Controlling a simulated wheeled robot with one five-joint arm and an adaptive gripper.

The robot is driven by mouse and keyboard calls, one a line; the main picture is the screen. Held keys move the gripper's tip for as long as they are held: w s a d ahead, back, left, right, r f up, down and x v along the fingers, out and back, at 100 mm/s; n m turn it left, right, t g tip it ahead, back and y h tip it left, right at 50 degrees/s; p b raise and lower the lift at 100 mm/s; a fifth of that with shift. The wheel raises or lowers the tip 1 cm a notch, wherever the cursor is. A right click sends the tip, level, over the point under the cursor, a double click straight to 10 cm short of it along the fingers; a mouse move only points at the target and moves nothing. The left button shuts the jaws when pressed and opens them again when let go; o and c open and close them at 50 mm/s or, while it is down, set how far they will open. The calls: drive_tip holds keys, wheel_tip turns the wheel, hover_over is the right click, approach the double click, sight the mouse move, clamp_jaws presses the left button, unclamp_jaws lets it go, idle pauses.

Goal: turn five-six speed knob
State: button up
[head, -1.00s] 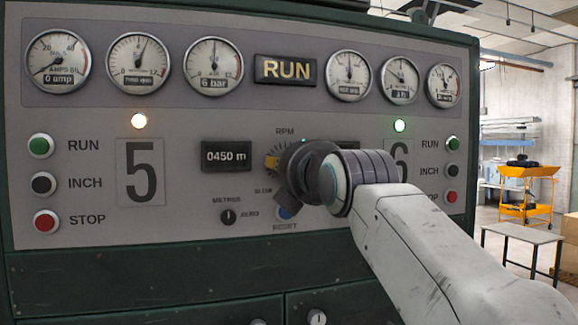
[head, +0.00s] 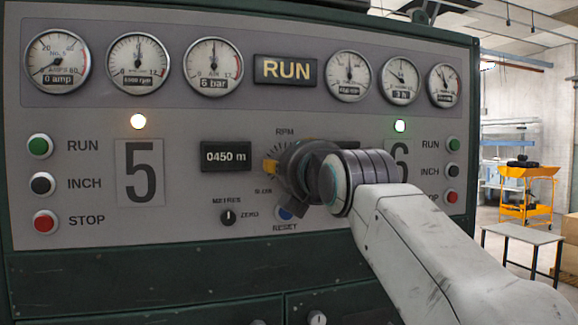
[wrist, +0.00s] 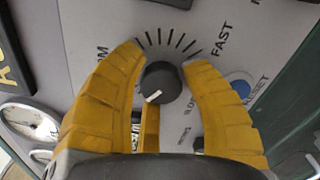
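The speed knob (wrist: 161,83) is a round black knob with a white pointer mark, on the grey panel between the large 5 and 6. In the wrist view its mark points down-left, with FAST and a tick scale above. My gripper (wrist: 163,62) is at the panel, with two thick yellow fingers on either side of the knob and a third below it. The fingers come very close to its edge, but I cannot tell whether they touch or grip it. In the head view my gripper (head: 285,170) hides the knob; only one yellow fingertip shows.
The blue RESET button (head: 285,212) sits just below my gripper, and the small METRES/ZERO knob (head: 228,217) is lower left. A 0450 m display (head: 226,156) is to the left. RUN, INCH and STOP buttons line both panel sides. A lit RUN sign (head: 286,69) is above.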

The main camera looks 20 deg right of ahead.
drive_tip(key=o, duration=0.4)
drive_tip(key=shift+c, duration=0.2)
drive_tip(key=s, duration=1.2)
